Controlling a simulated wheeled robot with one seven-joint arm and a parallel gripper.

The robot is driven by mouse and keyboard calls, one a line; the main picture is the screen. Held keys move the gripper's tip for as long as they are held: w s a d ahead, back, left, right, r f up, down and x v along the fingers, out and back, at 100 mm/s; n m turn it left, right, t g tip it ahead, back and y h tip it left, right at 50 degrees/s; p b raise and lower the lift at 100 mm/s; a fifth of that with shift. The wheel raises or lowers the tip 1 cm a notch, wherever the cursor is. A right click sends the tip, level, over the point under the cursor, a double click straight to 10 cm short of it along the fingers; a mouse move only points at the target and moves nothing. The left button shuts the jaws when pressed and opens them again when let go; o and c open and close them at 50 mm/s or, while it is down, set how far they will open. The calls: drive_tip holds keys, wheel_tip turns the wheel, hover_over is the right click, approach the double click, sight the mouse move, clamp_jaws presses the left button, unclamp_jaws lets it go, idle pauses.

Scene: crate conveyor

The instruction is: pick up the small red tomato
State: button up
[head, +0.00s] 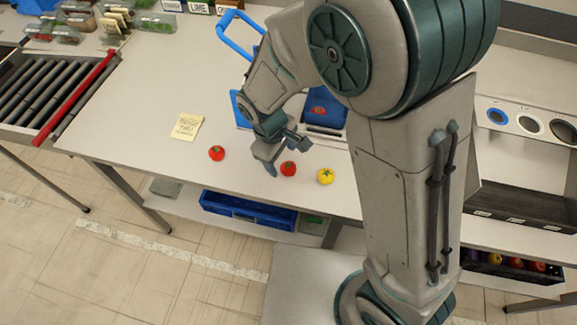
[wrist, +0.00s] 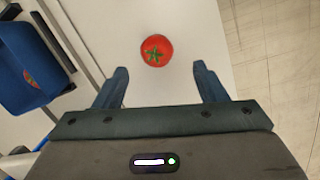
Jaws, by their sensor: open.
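A red tomato (head: 288,169) with a green top sits on the light table beside my gripper (head: 289,160). In the wrist view, a red tomato (wrist: 157,50) lies just beyond and roughly between the fingertips of my gripper (wrist: 161,68). The jaws are open and empty, and the fingers are apart from it. Another red tomato (head: 217,153) of similar size stands to the left, near the front edge. I cannot clearly tell which is smaller. A yellow tomato (head: 326,176) stands just right of the nearer red one.
A blue crate (head: 326,124) with something red inside stands behind my gripper; it also shows in the wrist view (wrist: 22,77). A yellow note (head: 187,126) lies left. A roller conveyor (head: 48,90) with a red bar is far left. The table's front edge is close to the tomatoes.

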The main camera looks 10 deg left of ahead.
sight(287, 165)
drive_tip(key=shift+w+d+f+p, duration=0.1)
drive_tip(key=shift+d+f+p, duration=0.15)
drive_tip(key=shift+f, duration=0.55)
drive_tip(key=shift+w+d+f+p, duration=0.1)
drive_tip(key=shift+d+f+p, duration=0.1)
drive_tip(key=shift+f, duration=0.6)
drive_tip(key=shift+w+d+f+p, duration=0.1)
drive_tip(key=shift+d+f+p, duration=0.15)
drive_tip(key=shift+f, duration=0.55)
drive_tip(key=c, duration=1.1)
